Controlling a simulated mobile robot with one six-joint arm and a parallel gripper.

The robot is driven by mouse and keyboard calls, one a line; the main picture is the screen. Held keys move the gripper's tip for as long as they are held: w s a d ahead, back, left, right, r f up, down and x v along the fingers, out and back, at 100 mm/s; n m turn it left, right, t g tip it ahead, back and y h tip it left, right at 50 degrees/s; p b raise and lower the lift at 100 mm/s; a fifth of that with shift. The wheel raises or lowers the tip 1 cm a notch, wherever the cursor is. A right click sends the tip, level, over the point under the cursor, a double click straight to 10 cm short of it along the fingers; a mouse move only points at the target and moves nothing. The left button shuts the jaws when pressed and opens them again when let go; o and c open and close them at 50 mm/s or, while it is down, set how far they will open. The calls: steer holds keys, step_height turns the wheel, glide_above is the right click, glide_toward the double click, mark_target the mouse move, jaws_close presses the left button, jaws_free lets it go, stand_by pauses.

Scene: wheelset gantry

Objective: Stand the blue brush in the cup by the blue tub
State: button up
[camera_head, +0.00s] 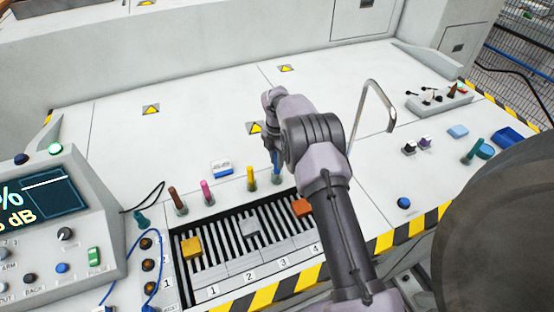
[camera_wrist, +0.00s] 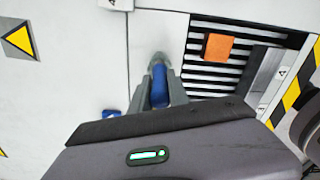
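The blue brush (camera_head: 276,172) stands upright at the right end of a row of coloured brushes, partly hidden by my gripper (camera_head: 274,150). In the wrist view the blue brush (camera_wrist: 159,86) lies between the two fingers of my gripper (camera_wrist: 162,82). The fingers flank it closely, but whether they press on it is unclear. The blue tub (camera_head: 507,138) is at the far right of the panel. A teal-green upright piece (camera_head: 471,153), which may belong to the cup, stands left of the tub beside a teal disc (camera_head: 486,150).
Brown (camera_head: 177,200), pink (camera_head: 207,191) and yellow (camera_head: 251,178) brushes stand left of the blue one. A slotted, numbered tray (camera_head: 228,262) in front holds coloured blocks. A bent metal handle (camera_head: 376,100) rises between the brush and the tub. A switch box (camera_head: 440,101) stands behind.

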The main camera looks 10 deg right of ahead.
steer(key=o, duration=0.4)
steer(key=shift+o, duration=0.2)
steer(key=shift+r, duration=0.1)
step_height(320, 180, up, 17)
steer(key=p, duration=0.5)
steer(key=shift+r, duration=0.15)
